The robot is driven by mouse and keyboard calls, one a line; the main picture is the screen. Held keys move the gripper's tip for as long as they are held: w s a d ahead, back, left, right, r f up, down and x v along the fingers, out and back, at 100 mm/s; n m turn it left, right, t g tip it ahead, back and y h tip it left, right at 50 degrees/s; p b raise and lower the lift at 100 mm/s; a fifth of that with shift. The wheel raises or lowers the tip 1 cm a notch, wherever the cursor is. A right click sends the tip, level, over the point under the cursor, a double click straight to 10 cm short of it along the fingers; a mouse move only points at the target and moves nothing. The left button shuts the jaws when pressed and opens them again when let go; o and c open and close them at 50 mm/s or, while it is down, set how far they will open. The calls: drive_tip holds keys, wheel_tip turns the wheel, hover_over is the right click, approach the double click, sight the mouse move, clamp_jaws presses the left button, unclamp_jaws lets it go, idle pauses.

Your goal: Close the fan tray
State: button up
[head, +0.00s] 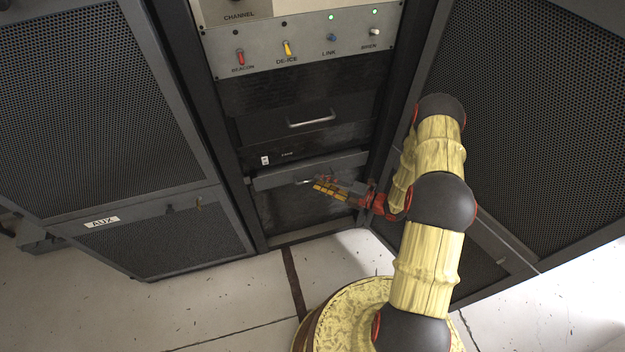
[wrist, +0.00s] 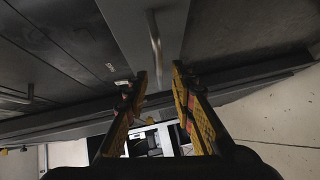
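The fan tray appears to be the grey drawer (head: 335,166) low in the middle rack; no label naming it is readable. It seems to stand out from the rack face, with its grey surface showing below the dark panels. In the wrist view its grey front (wrist: 125,15) carries a metal bar handle (wrist: 154,40). My gripper (head: 318,186) is in front of this drawer, near the handle. In the wrist view my gripper (wrist: 159,72) has its two fingers apart, with the handle's end lying ahead of the gap. Contact cannot be told.
A closed dark drawer with a handle (head: 312,118) sits above. A small white switch (head: 265,160) is beside a label. The switch panel (head: 310,45) is higher up. Mesh cabinets stand left (head: 95,90) and right (head: 540,120).

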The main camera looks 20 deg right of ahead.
drive_tip(key=shift+b+x, duration=0.4)
drive_tip(key=shift+x, duration=1.35)
drive_tip(key=shift+c, duration=0.4)
clamp_jaws()
